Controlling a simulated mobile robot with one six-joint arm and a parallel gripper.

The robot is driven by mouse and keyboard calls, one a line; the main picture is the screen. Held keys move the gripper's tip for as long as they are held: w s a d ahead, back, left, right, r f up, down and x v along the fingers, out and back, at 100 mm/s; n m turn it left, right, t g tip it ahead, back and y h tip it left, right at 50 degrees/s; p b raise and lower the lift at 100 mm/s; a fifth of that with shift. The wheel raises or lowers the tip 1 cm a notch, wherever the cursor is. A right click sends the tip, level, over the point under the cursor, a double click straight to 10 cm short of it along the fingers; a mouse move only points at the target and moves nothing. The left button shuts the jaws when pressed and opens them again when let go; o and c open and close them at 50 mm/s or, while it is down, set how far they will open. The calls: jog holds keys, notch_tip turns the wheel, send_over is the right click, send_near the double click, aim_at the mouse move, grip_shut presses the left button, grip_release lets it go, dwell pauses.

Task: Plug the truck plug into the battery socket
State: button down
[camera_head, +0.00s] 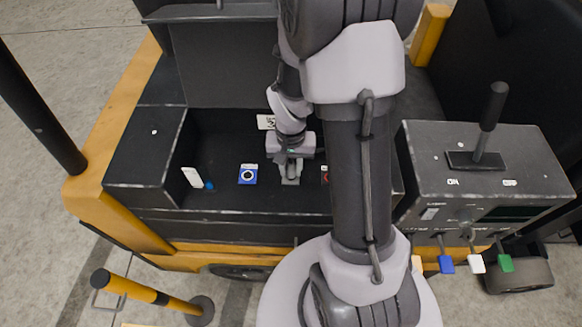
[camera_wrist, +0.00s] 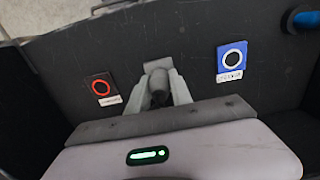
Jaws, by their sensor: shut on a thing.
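My gripper (camera_head: 290,170) reaches down into the dark battery compartment of the truck (camera_head: 230,205). In the wrist view its two pale fingers (camera_wrist: 158,92) are closed on a dark grey rounded piece (camera_wrist: 160,84), which looks like the truck plug. A small light grey block (camera_wrist: 157,66) shows just beyond the fingertips at the compartment wall; I cannot tell whether it is the battery socket or part of the plug. Whether plug and socket touch or are joined is hidden by the fingers.
A blue ring label (camera_head: 248,174) and a red ring label (camera_wrist: 101,88) flank the gripper. A white piece with a blue end (camera_head: 192,178) is at the compartment's left. A control box (camera_head: 485,165) with a lever stands right; coloured tags hang below it.

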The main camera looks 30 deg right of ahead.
jog(key=shift+r+p, duration=1.65)
jog(key=shift+r, duration=0.8)
notch_tip(320, 180, up, 6)
jog(key=p, duration=0.4)
jog(key=shift+r, duration=0.1)
jog(key=shift+d+f, duration=0.1)
jog(key=shift+f, duration=0.1)
jog(key=s+d+f+b, duration=0.4)
jog(key=s+d+b, duration=0.1)
jog(key=d, duration=0.4)
jog(key=shift+s+f+b, duration=0.35)
jog(key=shift+s+f, duration=0.05)
jog(key=shift+s, duration=0.1)
